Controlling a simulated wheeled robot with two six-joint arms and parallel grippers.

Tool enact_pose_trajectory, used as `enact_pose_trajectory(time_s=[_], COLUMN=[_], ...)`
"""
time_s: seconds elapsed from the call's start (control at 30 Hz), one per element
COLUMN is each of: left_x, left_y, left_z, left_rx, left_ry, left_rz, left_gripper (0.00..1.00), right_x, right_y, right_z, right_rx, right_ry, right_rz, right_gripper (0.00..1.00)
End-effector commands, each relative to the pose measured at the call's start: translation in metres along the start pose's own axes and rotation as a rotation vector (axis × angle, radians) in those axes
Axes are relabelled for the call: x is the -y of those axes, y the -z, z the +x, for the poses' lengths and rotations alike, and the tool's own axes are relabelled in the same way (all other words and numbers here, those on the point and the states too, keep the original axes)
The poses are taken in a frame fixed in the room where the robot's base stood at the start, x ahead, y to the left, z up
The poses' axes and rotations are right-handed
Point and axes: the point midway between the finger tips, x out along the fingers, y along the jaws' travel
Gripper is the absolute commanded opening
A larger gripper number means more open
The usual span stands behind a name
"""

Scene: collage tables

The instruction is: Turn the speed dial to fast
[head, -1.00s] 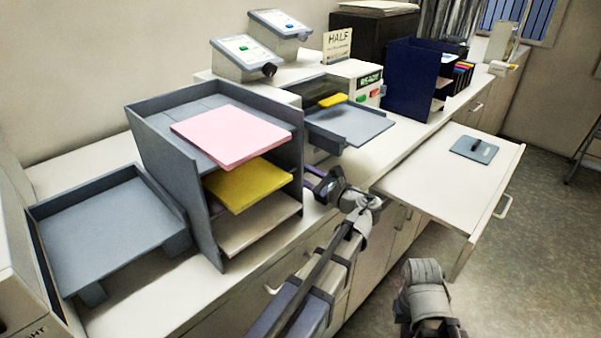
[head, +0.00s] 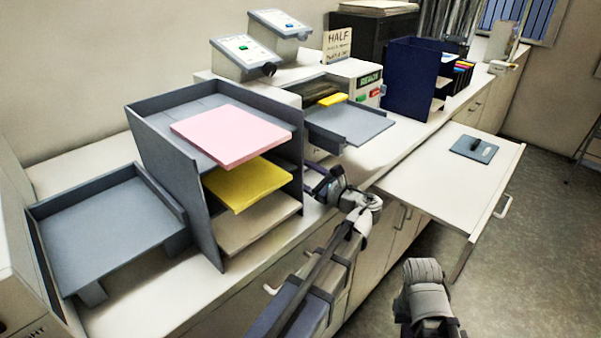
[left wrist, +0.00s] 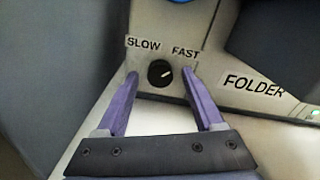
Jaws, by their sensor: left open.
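The speed dial (left wrist: 160,73) is a small round black knob on a pale panel in the left wrist view, below the printed words SLOW and FAST. In the head view my left gripper (head: 322,184) is low beside the grey tray rack, and the dial is hidden. My right forearm shows at the bottom, but its gripper is out of view.
A grey tray rack (head: 192,197) with pink and yellow paper stands left of my left gripper. A FOLDER label (left wrist: 253,87) and a green light are right of the dial. A pulled-out white shelf (head: 440,185) juts out at the right.

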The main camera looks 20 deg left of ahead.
Motion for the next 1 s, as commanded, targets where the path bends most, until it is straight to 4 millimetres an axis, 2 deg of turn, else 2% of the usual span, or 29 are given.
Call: enact_pose_trajectory(time_s=[0.17,0.63,0.8,1.0], left_x=[0.0,0.0,0.0,0.0], left_y=[0.0,0.0,0.0,0.0], left_z=[-0.003,-0.069,-0.078,-0.078], left_rx=[0.0,0.0,0.0,0.0], left_ry=[0.002,0.002,0.0,-0.001], left_rz=[0.0,0.0,0.0,0.0], left_gripper=[0.69,0.69,0.69,0.69], right_x=[0.0,0.0,0.0,0.0], right_y=[0.0,0.0,0.0,0.0], right_z=[0.0,0.0,0.0,0.0], right_rx=[0.0,0.0,0.0,0.0], right_ry=[0.0,0.0,0.0,0.0], right_rz=[0.0,0.0,0.0,0.0], right_gripper=[0.0,0.0,0.0,0.0])
